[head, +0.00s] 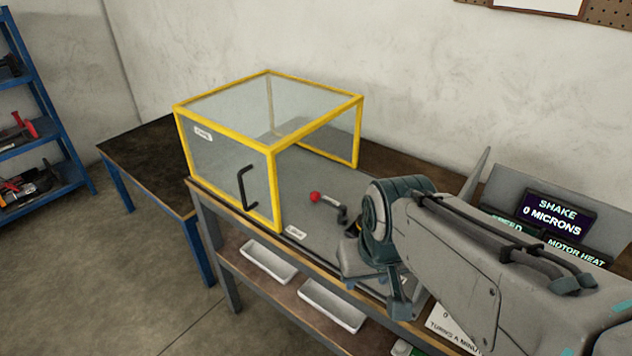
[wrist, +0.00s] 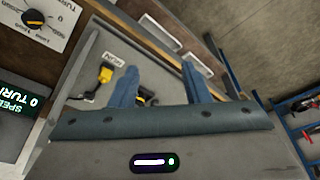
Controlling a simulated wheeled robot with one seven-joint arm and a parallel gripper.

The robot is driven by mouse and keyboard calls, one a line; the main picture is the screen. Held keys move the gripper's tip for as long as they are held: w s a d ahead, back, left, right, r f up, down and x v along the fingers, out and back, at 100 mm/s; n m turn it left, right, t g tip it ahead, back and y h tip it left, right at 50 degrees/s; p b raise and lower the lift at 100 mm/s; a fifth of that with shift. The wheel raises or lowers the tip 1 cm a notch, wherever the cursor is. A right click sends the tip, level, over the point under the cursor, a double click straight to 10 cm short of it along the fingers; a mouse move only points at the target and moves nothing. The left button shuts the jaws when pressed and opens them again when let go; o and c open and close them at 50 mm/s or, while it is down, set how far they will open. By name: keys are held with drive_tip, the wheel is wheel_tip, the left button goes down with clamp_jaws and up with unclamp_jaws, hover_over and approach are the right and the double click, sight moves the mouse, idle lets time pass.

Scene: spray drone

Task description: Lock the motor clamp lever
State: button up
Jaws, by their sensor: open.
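In the wrist view a lever with a yellow handle (wrist: 106,72) and a dark foot stands on the grey bench plate, beside a small white label (wrist: 113,58) too small to read surely. It lies just outside my left finger. My gripper (wrist: 158,85) is open, its two blue fingers apart over the plate. A small black and yellow part (wrist: 146,97) shows between the fingers, partly hidden by the gripper. In the head view a lever with a red ball knob (head: 315,197) stands by the cage opening. Which lever is the motor clamp's, I cannot tell. My arm hides much of the plate.
A yellow-framed clear guard (head: 318,117) with a black handle stands left on the bench. A console with a SHAKE screen (head: 552,213) reading 0 microns stands right. White trays (head: 332,304) lie on the lower shelf. A blue shelf rack (head: 45,120) stands far left.

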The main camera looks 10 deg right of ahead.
drive_tip(key=shift+w, duration=0.15)
drive_tip(key=c, duration=0.5)
drive_tip(key=shift+w+r, duration=0.2)
drive_tip(key=shift+w, duration=0.1)
clamp_jaws()
drive_tip(key=w+r+y, duration=0.1)
drive_tip(key=w+r, duration=0.1)
drive_tip(key=w, duration=0.8)
drive_tip(key=w+d+f+n+y, duration=0.1)
drive_tip(key=w+d+f, duration=0.1)
drive_tip(key=w, duration=0.6)
drive_tip(key=w+d+f+n+y+p, duration=0.1)
drive_tip(key=w+d+f+y, duration=0.1)
drive_tip(key=w+d, duration=0.3)
drive_tip(key=w+d+f+y, duration=0.1)
drive_tip(key=w+d+f, duration=0.1)
drive_tip(key=w, duration=1)
drive_tip(key=shift+w+d+n+t+y+p, duration=0.2)
drive_tip(key=shift+d+n+t+y+p, duration=0.15)
drive_tip(key=shift+d, duration=0.45)
